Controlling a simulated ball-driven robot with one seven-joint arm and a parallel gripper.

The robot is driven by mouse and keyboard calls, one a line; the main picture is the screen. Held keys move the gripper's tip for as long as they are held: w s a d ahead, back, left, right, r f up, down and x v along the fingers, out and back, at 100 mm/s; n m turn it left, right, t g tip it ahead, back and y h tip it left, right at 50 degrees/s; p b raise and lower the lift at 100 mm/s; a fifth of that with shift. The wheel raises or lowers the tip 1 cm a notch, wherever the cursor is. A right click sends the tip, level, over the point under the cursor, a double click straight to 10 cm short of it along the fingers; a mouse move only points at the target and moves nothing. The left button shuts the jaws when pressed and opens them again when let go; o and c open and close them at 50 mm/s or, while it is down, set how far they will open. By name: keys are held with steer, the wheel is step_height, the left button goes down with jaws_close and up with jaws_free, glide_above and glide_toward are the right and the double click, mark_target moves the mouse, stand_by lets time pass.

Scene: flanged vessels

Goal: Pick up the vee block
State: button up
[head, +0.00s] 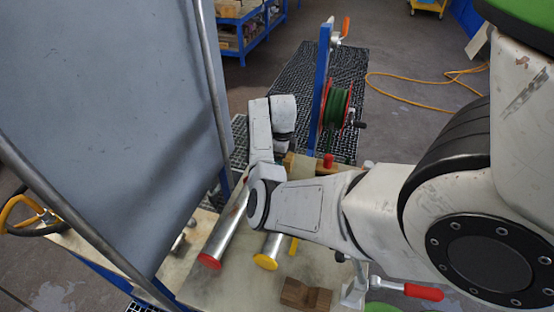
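A brown wooden block with a V-shaped notch in its top, which looks like the vee block (305,294), sits on the pale worktop (235,288) near the bottom of the head view. It stands upright and apart from my arm as seen here. My arm reaches across the middle of the view, bends and runs away from me to a wrist link beyond the block. The fingers of my gripper do not show, so I cannot see what they hold or touch.
A red-ended tube (209,260) and a yellow-ended tube (266,261) lie left of the block. A red-handled clamp (422,292) is close on its right. A large grey panel (95,90) stands at left. A green reel (337,105) stands behind.

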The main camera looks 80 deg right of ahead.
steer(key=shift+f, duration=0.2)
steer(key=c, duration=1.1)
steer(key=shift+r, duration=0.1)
